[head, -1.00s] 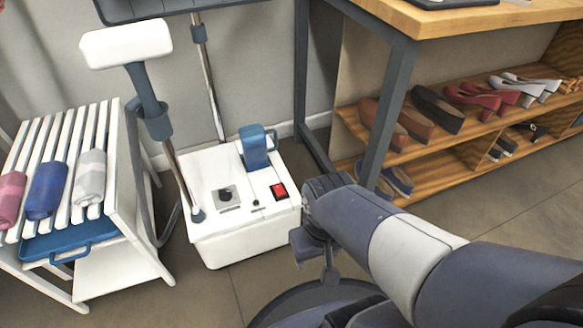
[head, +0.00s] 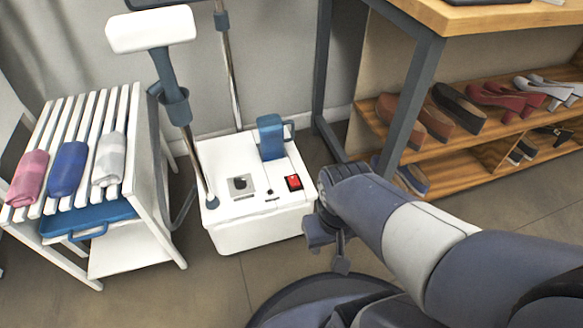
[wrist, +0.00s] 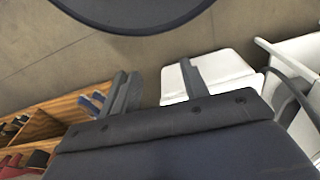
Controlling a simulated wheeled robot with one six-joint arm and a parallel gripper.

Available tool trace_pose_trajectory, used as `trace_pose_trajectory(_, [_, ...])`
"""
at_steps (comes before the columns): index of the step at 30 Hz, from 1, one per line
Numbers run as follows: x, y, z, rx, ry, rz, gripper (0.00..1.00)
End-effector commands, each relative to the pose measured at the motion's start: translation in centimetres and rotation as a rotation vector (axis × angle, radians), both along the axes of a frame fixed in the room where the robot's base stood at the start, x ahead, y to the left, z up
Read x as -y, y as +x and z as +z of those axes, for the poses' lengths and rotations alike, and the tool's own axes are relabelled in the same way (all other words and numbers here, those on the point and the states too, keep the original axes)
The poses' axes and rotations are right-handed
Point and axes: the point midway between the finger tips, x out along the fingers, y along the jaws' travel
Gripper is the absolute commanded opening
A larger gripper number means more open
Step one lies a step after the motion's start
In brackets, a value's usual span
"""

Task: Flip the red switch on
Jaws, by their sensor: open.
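The red switch (head: 293,182) is a small red rocker in a black frame on top of a white box-shaped steamer base (head: 262,237), near its right edge. My gripper (head: 328,246) hangs to the right of the base, apart from it and lower than the switch. In the wrist view my gripper (wrist: 155,90) shows two grey fingers spread apart with nothing between them. The white base (wrist: 225,72) shows behind the right finger there. The red switch cannot be made out in the wrist view.
A black knob (head: 240,183) and a blue handle (head: 271,137) are on the base; poles rise from it. A white slatted rack (head: 135,200) with rolled towels stands left. A wooden shoe shelf (head: 490,152) and dark table leg (head: 412,95) stand right. Floor in front is open.

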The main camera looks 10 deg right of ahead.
Motion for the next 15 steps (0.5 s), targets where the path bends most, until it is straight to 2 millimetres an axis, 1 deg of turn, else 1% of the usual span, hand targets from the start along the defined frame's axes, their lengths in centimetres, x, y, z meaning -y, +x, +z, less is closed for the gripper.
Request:
trace_pose_trajectory(1, [0.0, 0.7, 0.5, 0.0, 0.001, 0.001, 0.38])
trace_pose_trajectory(5, [-0.1, 3.4, 1.5, 0.012, 0.006, 0.008, 0.28])
trace_pose_trajectory(8, [-0.2, 6.1, 2.2, 0.025, 0.01, 0.012, 0.2])
trace_pose_trajectory(15, [-0.2, 12.5, 2.6, 0.058, 0.019, 0.024, 0.0])
